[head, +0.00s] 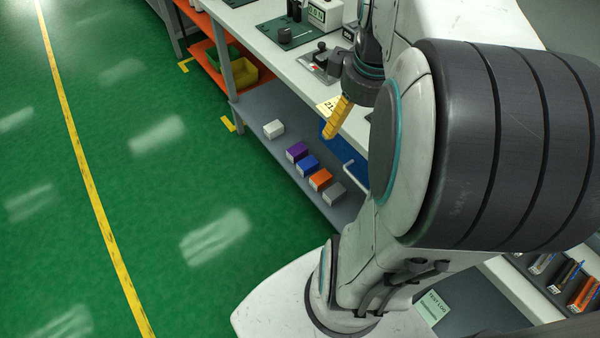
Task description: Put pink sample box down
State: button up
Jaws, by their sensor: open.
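No pink sample box can be made out in the head view. My gripper (338,117) shows as a yellow, ribbed finger below the dark wrist, in front of the bench edge. It is open, and I see nothing held in it; its other side is hidden. On the grey lower shelf (262,108) under the bench, small boxes stand in a slanting row: a white box (274,129), a purple box (297,152), a blue box (308,164), an orange box (320,179) and a grey box (334,193). The gripper is above and right of this row in the picture.
The white bench top (262,30) carries a green mat (287,33), a device with a display (325,12) and a small fixture (318,62). Green and yellow bins (243,72) stand at the back. The green floor on the left is clear. My arm hides much of the right.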

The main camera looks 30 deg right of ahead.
jog(key=s+a+f+t, duration=0.1)
jog(key=s+a, duration=0.1)
jog(key=a, duration=0.6)
jog(key=s+a+f+t+y, duration=0.1)
jog(key=a, duration=0.7)
jog(key=shift+s+f, duration=0.25)
jog(key=shift+s, duration=0.15)
